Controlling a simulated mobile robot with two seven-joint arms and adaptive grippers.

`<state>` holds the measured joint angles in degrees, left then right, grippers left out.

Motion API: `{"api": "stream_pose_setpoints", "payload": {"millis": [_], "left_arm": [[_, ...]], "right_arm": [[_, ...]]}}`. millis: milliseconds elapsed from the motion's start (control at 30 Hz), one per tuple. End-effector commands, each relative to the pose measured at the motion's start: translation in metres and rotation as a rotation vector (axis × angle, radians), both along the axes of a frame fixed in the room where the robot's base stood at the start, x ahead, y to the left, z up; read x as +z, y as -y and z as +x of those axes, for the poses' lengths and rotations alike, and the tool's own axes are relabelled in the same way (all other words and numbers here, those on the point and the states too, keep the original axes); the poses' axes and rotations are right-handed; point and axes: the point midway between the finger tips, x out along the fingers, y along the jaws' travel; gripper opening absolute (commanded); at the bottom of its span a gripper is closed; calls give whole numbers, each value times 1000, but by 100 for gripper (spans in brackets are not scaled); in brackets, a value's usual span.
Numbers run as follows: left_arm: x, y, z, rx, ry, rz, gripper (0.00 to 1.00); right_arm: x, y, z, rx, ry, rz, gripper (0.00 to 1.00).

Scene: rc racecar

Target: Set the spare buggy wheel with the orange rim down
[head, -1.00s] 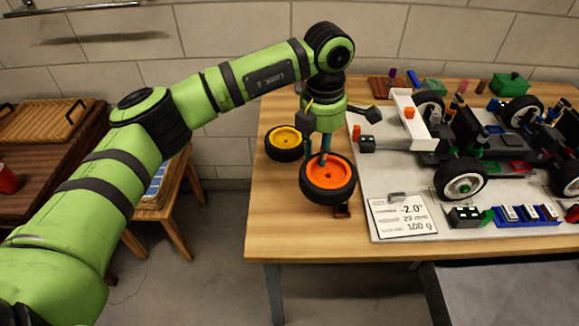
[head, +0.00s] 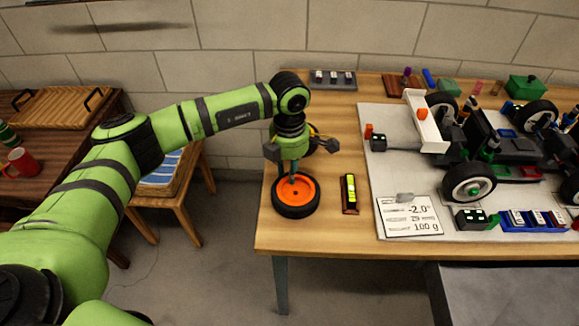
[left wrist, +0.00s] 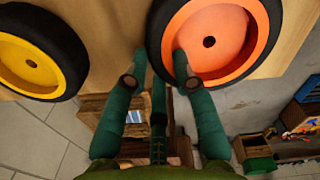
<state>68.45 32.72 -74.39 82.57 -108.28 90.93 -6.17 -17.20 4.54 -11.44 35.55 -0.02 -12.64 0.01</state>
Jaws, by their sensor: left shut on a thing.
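The spare buggy wheel, a black tyre with an orange rim (head: 296,193), lies flat at the left end of the wooden table. In the left wrist view, one finger of my gripper (left wrist: 160,70) is inside the orange rim (left wrist: 235,22) and the other is outside the tyre. I cannot tell whether the tyre touches the tabletop. The yellow-rimmed wheel (left wrist: 28,64) is beside it, mostly hidden behind my gripper in the head view. My right gripper is not in view.
Farther right, a pale board (head: 388,170) carries the buggy (head: 470,150) and a label card (head: 408,217). A grey tray (head: 333,79) is at the back. Bare wood shows in front.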

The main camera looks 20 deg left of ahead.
Motion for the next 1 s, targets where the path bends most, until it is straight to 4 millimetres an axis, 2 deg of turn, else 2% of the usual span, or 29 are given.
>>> {"api": "stream_pose_setpoints", "payload": {"millis": [200,233,267,300,567,733,867,1000], "left_arm": [[-4,0,0,0,1,-1,0],[-3,0,0,0,1,-1,35],[-2,0,0,0,1,-1,47],[-2,0,0,0,0,0,50],[-2,1,0,0,0,0,50],[6,1,1,0,3,-2,50],[28,1,1,-1,5,-2,50],[60,1,2,0,6,-2,50]], "right_arm": [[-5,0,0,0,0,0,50],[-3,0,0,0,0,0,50],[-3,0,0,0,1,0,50],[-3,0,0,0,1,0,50],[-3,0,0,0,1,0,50],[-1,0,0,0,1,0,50],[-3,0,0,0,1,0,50],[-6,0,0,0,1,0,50]]}}
